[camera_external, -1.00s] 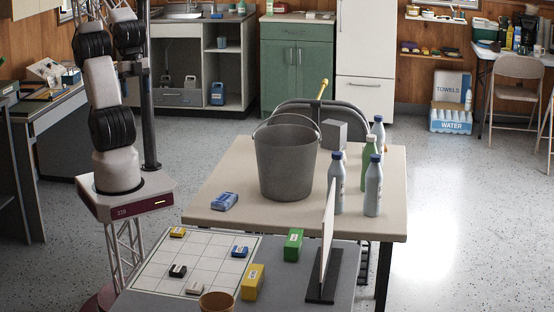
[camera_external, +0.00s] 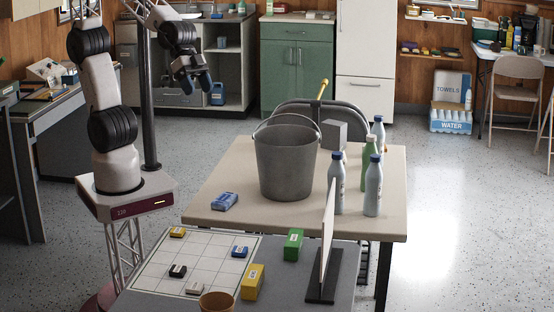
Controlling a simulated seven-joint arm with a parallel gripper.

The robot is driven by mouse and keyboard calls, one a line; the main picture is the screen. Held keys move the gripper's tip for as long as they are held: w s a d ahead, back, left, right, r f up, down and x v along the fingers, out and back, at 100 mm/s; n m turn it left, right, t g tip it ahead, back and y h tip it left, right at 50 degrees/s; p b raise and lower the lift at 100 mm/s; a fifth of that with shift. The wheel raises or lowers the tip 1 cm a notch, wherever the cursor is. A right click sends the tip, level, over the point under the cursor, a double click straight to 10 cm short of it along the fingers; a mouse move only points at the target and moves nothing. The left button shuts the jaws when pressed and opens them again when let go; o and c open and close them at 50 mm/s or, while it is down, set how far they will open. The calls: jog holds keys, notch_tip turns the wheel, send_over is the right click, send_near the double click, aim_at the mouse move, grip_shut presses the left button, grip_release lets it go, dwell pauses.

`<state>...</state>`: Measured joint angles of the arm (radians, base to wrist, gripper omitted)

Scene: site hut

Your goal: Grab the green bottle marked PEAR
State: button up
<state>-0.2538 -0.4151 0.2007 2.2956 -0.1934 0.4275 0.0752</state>
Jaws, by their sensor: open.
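The green bottle (camera_external: 368,170) stands upright on the beige table (camera_external: 230,185), among several grey bottles. My gripper (camera_external: 198,84) is open and empty, in the air at the upper left, well away from the bottles.
A large grey bucket (camera_external: 286,165) stands between my arm's side and the bottles. A grey box (camera_external: 333,134) is behind it, and a blue packet (camera_external: 224,202) lies at the table's left. An upright white panel (camera_external: 327,235) stands in front of the bottles.

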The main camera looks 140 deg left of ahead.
jog(key=w+a+n+t+y, duration=0.25)
jog(key=w+a, duration=0.55)
jog(key=a, duration=0.5)
jog(key=n+g+y, duration=0.3)
jog(key=n+y, duration=0.5)
jog(key=y, duration=0.2)
send_over(369, 136)
jog(key=s+d, duration=0.4)
notch_tip(369, 136, down, 8)
jog(key=shift+m+g+h, duration=0.55)
jog(key=shift+g+h, duration=0.1)
jog(key=shift+g, duration=0.1)
jog(key=f, duration=0.4)
jog(key=w+f, duration=0.1)
jog(key=f, duration=0.4)
jog(key=w+f, duration=0.1)
jog(key=f, duration=0.3)
jog(key=shift+a+f, duration=0.15)
jog(key=shift+x, duration=0.8)
